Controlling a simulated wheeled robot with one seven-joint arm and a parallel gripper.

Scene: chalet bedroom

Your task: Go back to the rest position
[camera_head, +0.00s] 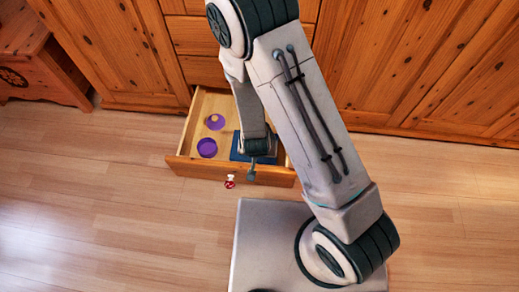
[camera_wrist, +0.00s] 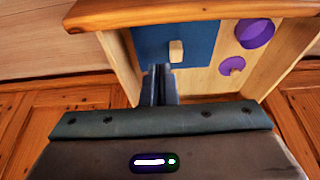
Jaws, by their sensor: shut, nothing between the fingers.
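My gripper (camera_wrist: 160,72) is shut and empty in the wrist view. Its fingers point at the near edge of a flat blue thing (camera_wrist: 195,38) inside the open drawer; whether they touch it I cannot tell. A small beige block (camera_wrist: 176,51) lies on the blue thing, just beyond the fingertips. In the head view my arm reaches down over the open drawer (camera_head: 208,168), and my gripper (camera_head: 251,172) shows small and dark near the drawer's front. The blue thing (camera_head: 237,152) is partly hidden by my arm.
A purple round dish (camera_head: 207,148) and a smaller purple piece (camera_head: 215,122) with a light knob lie in the drawer's left part. A small red-and-white thing (camera_head: 230,181) shows at the drawer's front. Wooden cabinets (camera_head: 420,60) stand behind; the floor (camera_head: 100,190) at left is clear.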

